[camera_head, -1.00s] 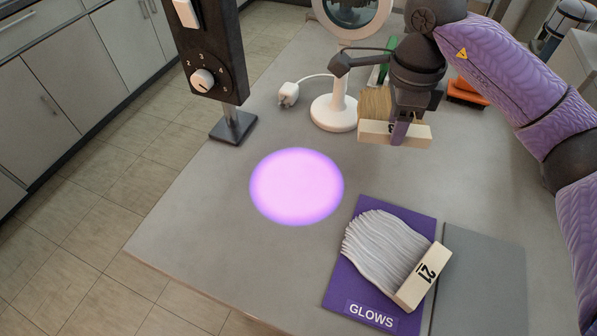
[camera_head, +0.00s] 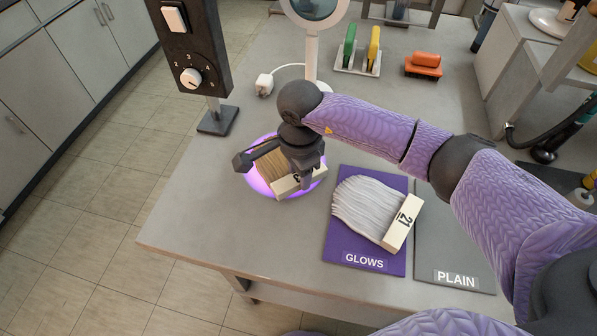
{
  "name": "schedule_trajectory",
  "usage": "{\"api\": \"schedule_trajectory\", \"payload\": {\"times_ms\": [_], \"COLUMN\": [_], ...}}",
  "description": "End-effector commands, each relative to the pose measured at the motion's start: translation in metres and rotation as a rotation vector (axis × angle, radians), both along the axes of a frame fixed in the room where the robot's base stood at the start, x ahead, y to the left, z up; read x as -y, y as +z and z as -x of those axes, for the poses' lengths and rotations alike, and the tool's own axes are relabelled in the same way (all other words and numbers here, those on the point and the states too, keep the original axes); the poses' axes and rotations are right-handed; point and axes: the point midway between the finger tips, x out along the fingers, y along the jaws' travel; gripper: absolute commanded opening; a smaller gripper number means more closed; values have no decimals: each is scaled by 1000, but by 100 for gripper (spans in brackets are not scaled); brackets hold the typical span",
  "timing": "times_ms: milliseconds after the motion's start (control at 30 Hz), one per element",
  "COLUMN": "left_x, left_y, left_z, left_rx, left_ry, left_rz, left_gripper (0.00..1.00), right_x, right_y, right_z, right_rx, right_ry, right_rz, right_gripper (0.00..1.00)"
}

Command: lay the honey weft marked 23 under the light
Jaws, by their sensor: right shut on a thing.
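A honey-coloured weft (camera_head: 264,170) with a pale block lies at the round violet light spot (camera_head: 255,183) on the grey table. My right gripper (camera_head: 309,181) is shut on its block from above. The block's number is partly hidden by the gripper; a 3 shows. The weft covers much of the spot, and glow shows at its left and around the block. I cannot tell if the weft touches the table. The dark lamp box (camera_head: 187,50) with its dial stands behind left. My left gripper is not in view.
A white weft marked 21 (camera_head: 365,207) lies on the purple GLOWS mat (camera_head: 340,245). The grey PLAIN mat (camera_head: 455,255) beside it looks empty where visible. A white magnifier stand (camera_head: 311,65), plug (camera_head: 264,84), clip rack (camera_head: 358,68) and orange object (camera_head: 423,66) stand behind.

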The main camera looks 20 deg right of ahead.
Motion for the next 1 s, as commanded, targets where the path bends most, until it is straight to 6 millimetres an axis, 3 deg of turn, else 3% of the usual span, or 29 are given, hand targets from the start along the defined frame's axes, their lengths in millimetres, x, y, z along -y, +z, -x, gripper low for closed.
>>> {"api": "schedule_trajectory", "payload": {"times_ms": [200, 233, 400, 633, 733, 1000], "left_x": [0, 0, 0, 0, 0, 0], "left_y": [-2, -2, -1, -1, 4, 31], "left_z": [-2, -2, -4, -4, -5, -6], "left_rx": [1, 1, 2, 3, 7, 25], "left_ry": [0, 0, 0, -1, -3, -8], "left_rz": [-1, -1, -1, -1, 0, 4], "left_gripper": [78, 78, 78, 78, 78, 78], "right_x": [0, 0, 0, 0, 0, 1], "right_y": [-2, -2, -1, -1, 9, 85], "right_z": [0, 0, 0, 0, 0, -1], "right_rx": [0, 0, 0, 0, 2, 6], "right_ry": [-1, -1, -1, -2, -2, -1], "right_rz": [1, 1, 1, 1, 1, 2], "right_gripper": [0, 45, 78, 78, 78, 78]}}
